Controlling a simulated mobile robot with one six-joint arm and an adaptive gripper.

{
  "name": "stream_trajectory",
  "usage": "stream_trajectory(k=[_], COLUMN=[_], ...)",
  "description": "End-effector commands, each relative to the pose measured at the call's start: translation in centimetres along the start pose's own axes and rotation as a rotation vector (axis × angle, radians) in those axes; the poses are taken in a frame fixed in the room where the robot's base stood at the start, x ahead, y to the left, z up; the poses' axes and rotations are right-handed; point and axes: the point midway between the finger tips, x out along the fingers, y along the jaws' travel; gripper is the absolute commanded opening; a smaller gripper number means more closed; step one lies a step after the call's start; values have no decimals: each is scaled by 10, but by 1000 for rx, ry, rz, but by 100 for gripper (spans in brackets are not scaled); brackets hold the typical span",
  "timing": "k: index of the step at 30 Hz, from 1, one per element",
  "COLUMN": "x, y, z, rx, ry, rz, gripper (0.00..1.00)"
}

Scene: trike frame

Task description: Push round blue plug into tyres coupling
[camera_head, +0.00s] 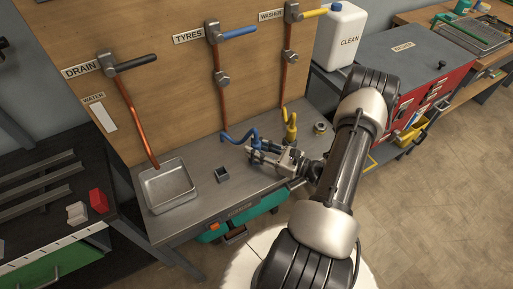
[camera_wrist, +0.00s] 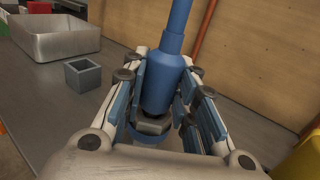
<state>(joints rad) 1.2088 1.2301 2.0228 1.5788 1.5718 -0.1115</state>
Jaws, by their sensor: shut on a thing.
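The round blue plug (camera_wrist: 158,92) stands between the fingers of my gripper (camera_wrist: 160,80) in the wrist view. My gripper is shut on its blue body, with a grey nut-like collar and a blue ring below. In the head view my gripper (camera_head: 257,150) is low over the bench, and the blue hose (camera_head: 240,136) curves into it from the foot of the copper pipe under the TYRES sign (camera_head: 188,36). The plug's lower end is mostly hidden by the gripper. I cannot make out the tyres coupling or whether the plug touches it.
A small grey open box (camera_head: 222,175) and a metal tray (camera_head: 168,187) stand on the bench left of my gripper. A yellow hose (camera_head: 291,126) hangs close behind it. The wooden back panel (camera_head: 160,75) rises behind. Bare bench lies between box and tray.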

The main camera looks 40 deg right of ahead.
Motion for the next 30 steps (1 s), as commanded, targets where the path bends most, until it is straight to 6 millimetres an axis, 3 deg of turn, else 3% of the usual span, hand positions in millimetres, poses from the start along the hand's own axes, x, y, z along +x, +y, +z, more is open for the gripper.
stream_trajectory(k=[8,9,18,30], x=[0,0,0,-4], y=[0,0,0,0], z=[-8,-7,-6,-7], rx=[0,0,0,0], ry=[0,0,0,0], rz=[0,0,0,-1], gripper=[1,28,48,50])
